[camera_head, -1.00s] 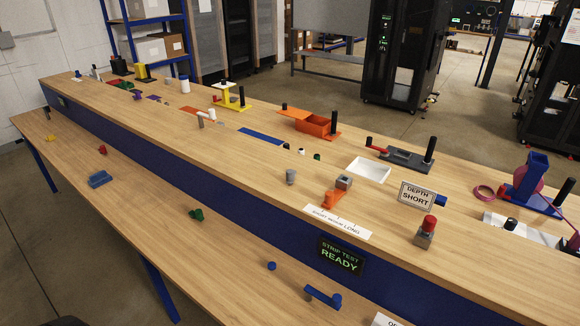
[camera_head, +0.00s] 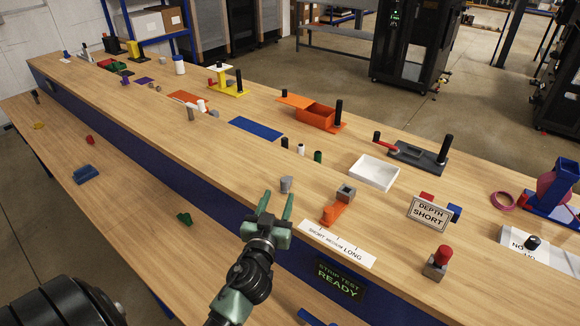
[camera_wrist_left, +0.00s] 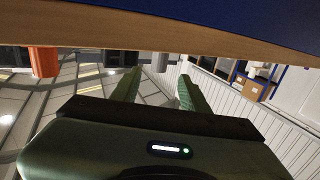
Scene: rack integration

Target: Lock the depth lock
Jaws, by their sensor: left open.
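A sign reading "DEPTH SHORT" (camera_head: 429,213) stands on the upper bench in the head view. I cannot tell for certain which part is the depth lock. My left gripper (camera_head: 278,203) is open and empty, over the bench's front edge, left of the orange piece and apart from it. Its spread fingers also show in the left wrist view (camera_wrist_left: 157,85). My right gripper is out of view.
A grey cylinder (camera_head: 286,185) stands close beyond the left gripper's fingers. A red-topped block (camera_head: 437,264) is right of the strip. A white tray (camera_head: 374,172) and an orange box (camera_head: 315,117) lie farther back. A lit "STRIP TEST READY" panel (camera_head: 340,281) is on the bench front.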

